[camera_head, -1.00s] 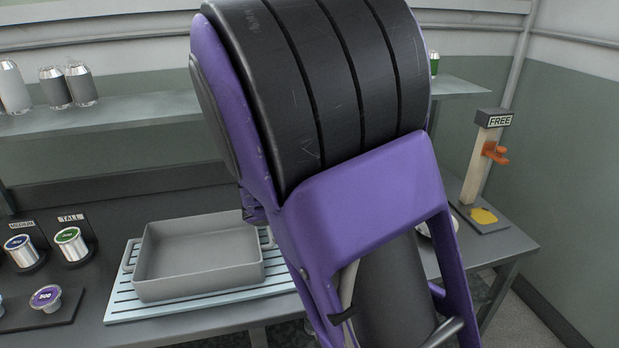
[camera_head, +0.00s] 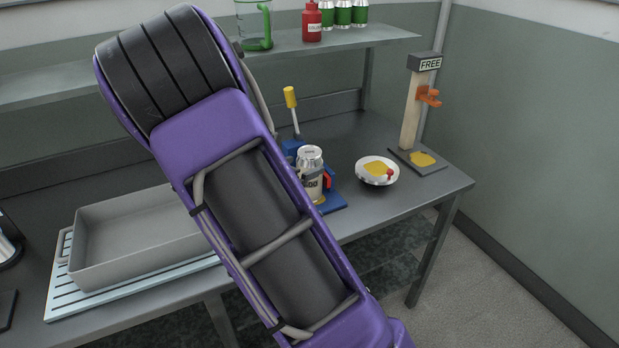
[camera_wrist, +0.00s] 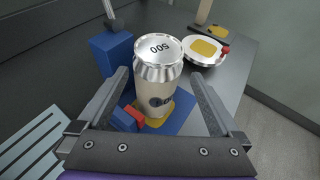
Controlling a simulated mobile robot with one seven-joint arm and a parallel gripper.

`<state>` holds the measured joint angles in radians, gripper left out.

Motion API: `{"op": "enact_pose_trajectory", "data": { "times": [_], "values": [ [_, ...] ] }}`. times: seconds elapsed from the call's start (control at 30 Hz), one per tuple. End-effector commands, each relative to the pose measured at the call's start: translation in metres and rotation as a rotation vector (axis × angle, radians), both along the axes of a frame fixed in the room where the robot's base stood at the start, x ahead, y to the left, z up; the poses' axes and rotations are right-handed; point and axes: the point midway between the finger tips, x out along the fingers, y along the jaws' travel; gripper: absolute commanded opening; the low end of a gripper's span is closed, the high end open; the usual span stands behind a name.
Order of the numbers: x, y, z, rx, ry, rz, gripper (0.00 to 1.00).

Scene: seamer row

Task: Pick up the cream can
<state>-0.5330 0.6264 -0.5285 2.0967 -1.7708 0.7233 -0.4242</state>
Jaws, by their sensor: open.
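The cream can (camera_head: 311,172) stands upright on a blue stand (camera_head: 331,201) on the bench, with a red clamp part against it. In the wrist view the cream can (camera_wrist: 157,85) has a silver lid marked 500 and stands over a yellow patch on the blue base (camera_wrist: 184,122). My gripper (camera_wrist: 160,85) is open, with one finger to each side of the can in that view. I cannot tell whether the fingers touch it. In the head view my purple arm hides the gripper.
A bowl (camera_head: 376,170) with yellow inside stands right of the can, near a post (camera_head: 411,108) signed FREE. A yellow-handled lever (camera_head: 291,98) rises behind the can. A grey tray (camera_head: 130,240) on a slatted mat lies left. Green cans (camera_head: 343,14) stand on the shelf.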

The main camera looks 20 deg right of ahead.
Motion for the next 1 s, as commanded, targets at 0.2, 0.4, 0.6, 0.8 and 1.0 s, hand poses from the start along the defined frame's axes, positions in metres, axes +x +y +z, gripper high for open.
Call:
{"op": "enact_pose_trajectory", "data": {
  "times": [0.2, 0.4, 0.6, 0.8, 1.0],
  "values": [
    [0.012, -0.014, -0.01, -0.002, 0.0, -0.001, 1.0],
    [0.028, -0.034, -0.02, -0.001, 0.0, -0.001, 1.0],
    [0.032, -0.038, -0.022, 0.001, -0.002, 0.0, 1.0],
    [0.032, -0.038, -0.022, 0.001, -0.002, 0.0, 0.84],
    [0.032, -0.038, -0.022, 0.001, -0.001, 0.001, 0.48]
  ]
}}
